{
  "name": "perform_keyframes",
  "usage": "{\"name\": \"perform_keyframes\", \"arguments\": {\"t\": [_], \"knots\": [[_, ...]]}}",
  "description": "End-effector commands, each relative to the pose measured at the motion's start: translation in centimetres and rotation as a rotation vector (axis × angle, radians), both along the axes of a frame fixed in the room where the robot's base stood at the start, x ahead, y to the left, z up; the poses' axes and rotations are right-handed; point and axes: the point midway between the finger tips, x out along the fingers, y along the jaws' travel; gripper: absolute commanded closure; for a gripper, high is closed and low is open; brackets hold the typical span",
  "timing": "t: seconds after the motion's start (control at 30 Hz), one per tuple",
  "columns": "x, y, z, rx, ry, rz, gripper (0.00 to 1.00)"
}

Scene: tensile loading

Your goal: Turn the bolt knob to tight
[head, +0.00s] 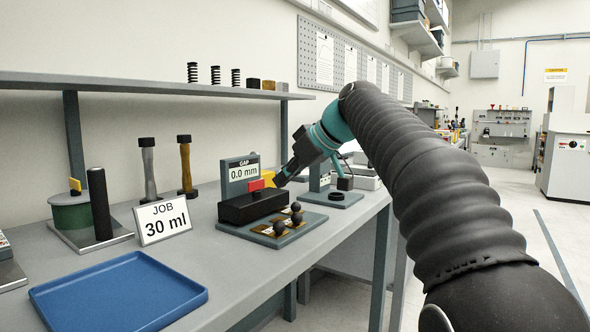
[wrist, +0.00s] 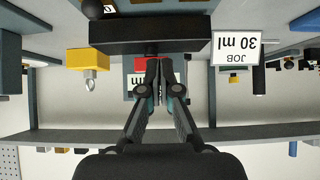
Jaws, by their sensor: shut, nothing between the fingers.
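My gripper (head: 285,178) is shut and empty, just right of a black block (head: 250,207) on the bench. In the wrist view my shut fingertips (wrist: 160,65) are in front of the gap display and close to the block (wrist: 150,35). A red piece (head: 257,185) sits at the top of the block, and it shows partly behind my fingers in the wrist view (wrist: 140,63). The display (head: 241,172) reads "GAP 0.0 mm". I cannot tell which part is the bolt knob, nor whether my fingertips touch anything.
A "JOB 30 ml" card (head: 164,219), a blue tray (head: 120,290) and a green cylinder (head: 72,211) with a black post are on the left. A yellow block with a ring (wrist: 88,62) is near the display. A shelf (head: 150,86) runs above the bench.

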Motion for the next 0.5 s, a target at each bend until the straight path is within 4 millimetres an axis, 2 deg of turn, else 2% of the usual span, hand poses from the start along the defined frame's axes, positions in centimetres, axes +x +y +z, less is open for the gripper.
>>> {"name": "perform_keyframes", "arguments": {"t": [0.17, 0.3, 0.5], "knots": [[1.5, 2.0, -2.4, 0.0, 0.003, 0.002, 1.0], [2.8, 3.6, -2.1, -0.001, 0.001, 0.001, 1.0], [3.7, 4.8, -2.1, -0.001, -0.001, 0.0, 1.0]]}}
